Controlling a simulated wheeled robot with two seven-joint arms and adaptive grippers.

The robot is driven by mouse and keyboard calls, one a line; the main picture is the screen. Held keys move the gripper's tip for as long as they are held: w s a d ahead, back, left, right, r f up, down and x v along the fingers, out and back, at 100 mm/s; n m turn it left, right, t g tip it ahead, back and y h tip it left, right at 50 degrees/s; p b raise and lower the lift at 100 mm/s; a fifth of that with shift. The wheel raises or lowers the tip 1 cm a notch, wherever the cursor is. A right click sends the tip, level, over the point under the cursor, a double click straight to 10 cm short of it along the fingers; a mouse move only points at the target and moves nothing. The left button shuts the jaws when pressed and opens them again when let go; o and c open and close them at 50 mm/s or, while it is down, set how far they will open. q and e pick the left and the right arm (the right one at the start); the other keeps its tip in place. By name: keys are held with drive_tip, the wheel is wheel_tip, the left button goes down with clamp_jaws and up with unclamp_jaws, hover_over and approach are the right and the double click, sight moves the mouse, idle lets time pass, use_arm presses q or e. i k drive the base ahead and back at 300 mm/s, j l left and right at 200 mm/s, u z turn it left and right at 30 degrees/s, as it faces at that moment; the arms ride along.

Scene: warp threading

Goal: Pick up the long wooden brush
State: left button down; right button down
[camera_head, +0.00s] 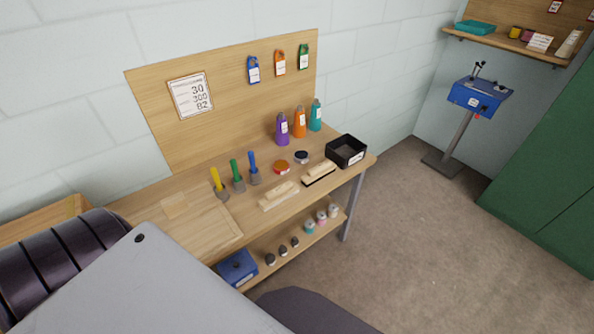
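Two wooden brushes lie on the wooden workbench (205,191). The nearer brush (278,196) has a pale wooden back and pale bristles and looks slightly longer. The other brush (319,171) lies behind it to the right, with a pale wooden back and dark bristles. The two lie apart, roughly parallel. Neither of my grippers is in view, so I cannot tell their state.
A black bin (346,151) stands at the bench's right end. Two small round jars, an orange one (281,167) and a dark one (302,157), sit behind the brushes. Yellow (217,182), green (237,176) and blue (253,168) handled tools stand to the left. Open floor (430,240) lies to the right.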

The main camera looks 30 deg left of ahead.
sight(321, 172)
drive_tip(key=u, duration=0.85)
